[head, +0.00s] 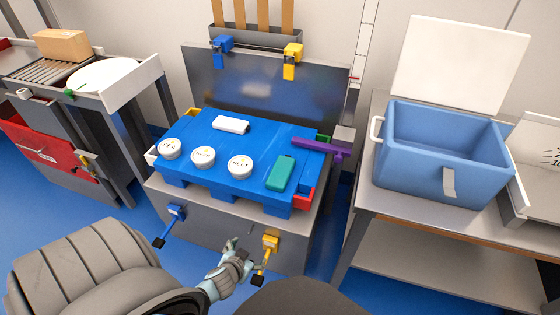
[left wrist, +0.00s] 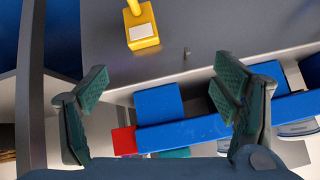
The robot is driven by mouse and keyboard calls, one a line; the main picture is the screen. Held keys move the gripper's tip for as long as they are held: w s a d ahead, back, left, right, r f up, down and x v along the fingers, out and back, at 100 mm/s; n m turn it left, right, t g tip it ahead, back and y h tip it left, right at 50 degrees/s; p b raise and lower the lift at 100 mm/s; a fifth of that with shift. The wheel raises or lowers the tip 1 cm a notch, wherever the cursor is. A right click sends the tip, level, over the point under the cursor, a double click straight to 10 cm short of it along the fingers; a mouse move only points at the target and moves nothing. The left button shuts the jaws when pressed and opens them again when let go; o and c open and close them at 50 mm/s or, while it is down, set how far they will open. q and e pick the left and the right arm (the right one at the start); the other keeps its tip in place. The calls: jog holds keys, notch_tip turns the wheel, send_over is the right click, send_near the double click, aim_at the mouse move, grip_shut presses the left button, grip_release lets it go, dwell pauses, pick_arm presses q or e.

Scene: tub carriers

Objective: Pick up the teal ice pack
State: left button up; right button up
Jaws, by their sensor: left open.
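The teal ice pack (head: 281,173) lies on the front right part of the blue carrier (head: 255,134), near its right end. In the left wrist view, a thin teal strip (left wrist: 172,153) shows past the carrier's edge, mostly hidden. My left gripper (head: 240,251) is in front of the grey stand, below and left of the ice pack and apart from it. In the left wrist view its two fingers (left wrist: 160,95) are spread wide with nothing held between them. My right gripper is not in view.
White labelled tubs (head: 240,166) stand left of the ice pack, with a white pack (head: 231,125) behind. A purple bar (head: 318,147) and a red block (head: 304,199) are close on its right. A yellow latch (head: 270,243) is beside my left gripper. A blue cooler (head: 420,181) stands right.

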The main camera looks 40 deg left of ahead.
aim_at(279, 174)
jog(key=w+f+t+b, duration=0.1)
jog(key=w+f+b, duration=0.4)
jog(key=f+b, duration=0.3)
pick_arm(q)
jog(key=w+a+r+n+t+y+b, duration=0.1)
jog(key=w+r+n+t+y+b, duration=0.1)
jog(key=w+r+t, duration=0.75)
jog(key=w+a, duration=0.1)
jog(key=w, duration=0.2)
jog(key=w+a+r+g, duration=0.1)
jog(key=w, duration=0.2)
jog(key=w+a+r+g, duration=0.1)
jog(key=w, duration=0.2)
jog(key=shift+w+n+g, duration=0.25)
jog(key=shift+w+n, duration=0.05)
jog(key=x, duration=0.4)
jog(key=r+x, duration=0.1)
jog(key=shift+w+a+f+b, duration=0.1)
jog(key=shift+w+a+b, duration=0.25)
jog(key=shift+a+b, duration=0.1)
jog(key=c, duration=1.4)
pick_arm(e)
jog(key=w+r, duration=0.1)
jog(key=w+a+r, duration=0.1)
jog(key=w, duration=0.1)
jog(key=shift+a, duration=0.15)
